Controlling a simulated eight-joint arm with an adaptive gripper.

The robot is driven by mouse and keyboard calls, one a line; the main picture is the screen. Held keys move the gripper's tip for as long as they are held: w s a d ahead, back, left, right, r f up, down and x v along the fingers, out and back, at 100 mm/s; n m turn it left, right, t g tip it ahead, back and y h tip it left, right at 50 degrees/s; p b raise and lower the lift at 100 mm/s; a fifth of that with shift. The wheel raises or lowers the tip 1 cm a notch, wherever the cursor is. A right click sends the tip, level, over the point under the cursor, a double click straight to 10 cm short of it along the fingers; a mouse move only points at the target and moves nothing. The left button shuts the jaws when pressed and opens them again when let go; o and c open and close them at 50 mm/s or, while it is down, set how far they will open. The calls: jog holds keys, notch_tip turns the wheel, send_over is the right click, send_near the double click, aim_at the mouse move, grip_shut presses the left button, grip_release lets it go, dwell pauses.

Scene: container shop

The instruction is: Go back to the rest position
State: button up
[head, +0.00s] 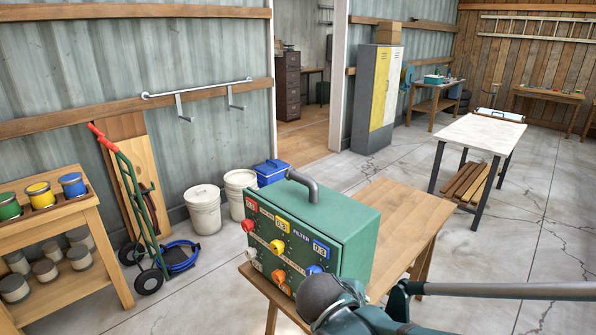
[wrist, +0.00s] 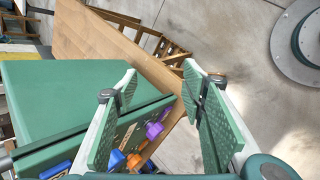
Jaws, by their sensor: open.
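My gripper (wrist: 160,84) is open in the wrist view, its two green finger pads apart with nothing between them. A green control box (head: 345,238) with a grey top handle stands on a wooden table (head: 408,215) in the head view. Its front carries several coloured knobs, red, yellow, orange, blue and white, with number labels. In the wrist view the box (wrist: 60,95) lies at the left, partly behind the left finger. A purple knob (wrist: 154,131) shows low between the fingers. In the head view my arm comes in from the right, close before the box, and the fingers cannot be made out.
Paint tins (head: 40,194) stand on a wooden shelf (head: 70,213) at left. A hand truck (head: 140,205), white buckets (head: 203,210) and a blue cooler (head: 272,172) stand along the wall. A white-topped table (head: 482,133) is at right. Clear floor lies between the tables.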

jog(key=s+d+r+m+t+y+b, duration=0.1)
jog(key=s+d+r+m+y+b, duration=0.2)
jog(key=m, duration=0.4)
jog(key=s+d+r+m+y+b, duration=0.1)
jog(key=s+d+m+y, duration=0.1)
jog(key=s+d+m, duration=0.35)
notch_tip(320, 180, up, 18)
jog(key=w+a+m+p, duration=0.1)
jog(key=a+p, duration=0.1)
jog(key=p, duration=1.6)
jog(key=shift+w+f+m, duration=0.15)
jog(key=shift+m, duration=0.2)
jog(key=shift+w, duration=0.1)
dwell(1.2)
